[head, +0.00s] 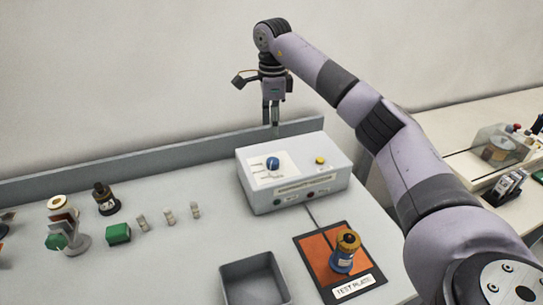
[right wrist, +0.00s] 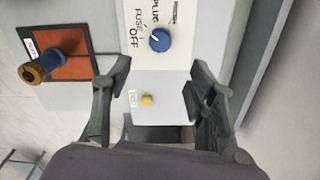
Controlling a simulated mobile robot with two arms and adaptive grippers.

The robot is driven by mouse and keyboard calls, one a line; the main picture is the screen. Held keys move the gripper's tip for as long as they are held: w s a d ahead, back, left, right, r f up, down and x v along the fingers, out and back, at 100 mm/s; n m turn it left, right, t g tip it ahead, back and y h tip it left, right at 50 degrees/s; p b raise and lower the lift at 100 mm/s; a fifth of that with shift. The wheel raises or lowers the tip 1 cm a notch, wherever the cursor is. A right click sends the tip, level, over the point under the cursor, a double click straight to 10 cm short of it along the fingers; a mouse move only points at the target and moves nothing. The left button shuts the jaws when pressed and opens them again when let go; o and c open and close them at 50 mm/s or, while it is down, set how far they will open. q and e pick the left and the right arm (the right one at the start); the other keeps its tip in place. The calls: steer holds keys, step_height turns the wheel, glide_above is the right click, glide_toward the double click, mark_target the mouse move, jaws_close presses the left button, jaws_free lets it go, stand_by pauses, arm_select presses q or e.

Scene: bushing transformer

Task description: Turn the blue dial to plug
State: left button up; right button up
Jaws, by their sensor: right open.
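The blue dial (head: 272,163) sits on the white panel on top of a grey test box (head: 312,184). In the right wrist view the blue dial (right wrist: 159,40) has OFF, FUSE and PLUG printed beside it; I cannot tell for sure which word its pale mark points to. My right gripper (head: 270,117) hangs fingers down above and behind the box, apart from the dial. In the right wrist view its open, empty fingers (right wrist: 160,66) spread on either side, with the dial beyond them. My left gripper is not in view.
A yellow button (head: 320,160) is on the box near the dial. A blue bushing with a brown top (head: 343,252) stands on the orange test plate (head: 318,257). A grey tray (head: 233,271) is beside it. Several small parts stand at left. A low back wall (head: 150,161) runs behind.

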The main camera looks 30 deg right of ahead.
mark_target(273, 160)
step_height(273, 160, down, 11)
steer(key=p, duration=0.2)
steer(key=shift+p, duration=0.4)
steer(key=shift+f, duration=0.45)
steer(key=c, duration=1.1)
steer(key=shift+c, duration=0.2)
